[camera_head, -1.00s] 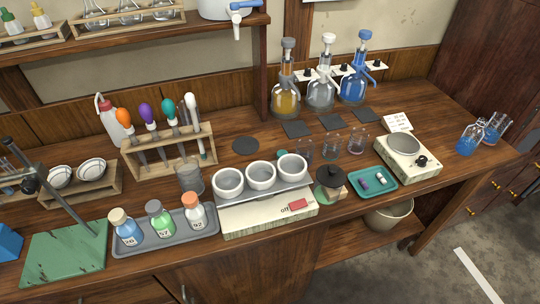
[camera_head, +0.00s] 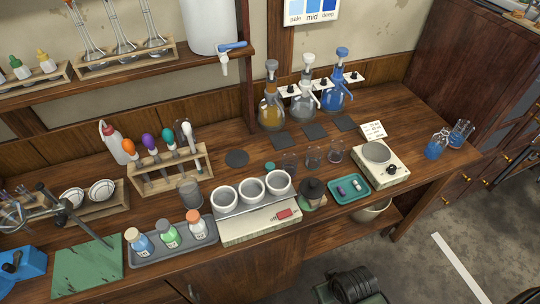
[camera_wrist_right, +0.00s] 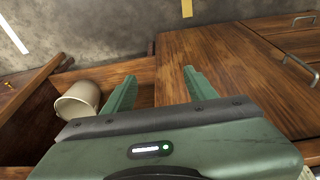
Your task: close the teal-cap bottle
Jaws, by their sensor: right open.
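A small teal cap-like piece (camera_head: 270,166) lies on the bench behind the white three-cup unit, near some empty glasses. A flask with blue liquid (camera_head: 436,146) stands at the bench's right end; I see no cap on it, but it is small. I cannot tell which bottle the teal piece belongs to. My right gripper (camera_wrist_right: 160,84) is open and empty in the right wrist view, with wooden cabinet fronts and the floor beyond its fingers. My left gripper is out of view.
The three-cup unit (camera_head: 262,228), a teal tray (camera_head: 335,194) and a scale-like device (camera_head: 395,172) line the front edge. A pale bin (camera_wrist_right: 78,101) stands under the bench.

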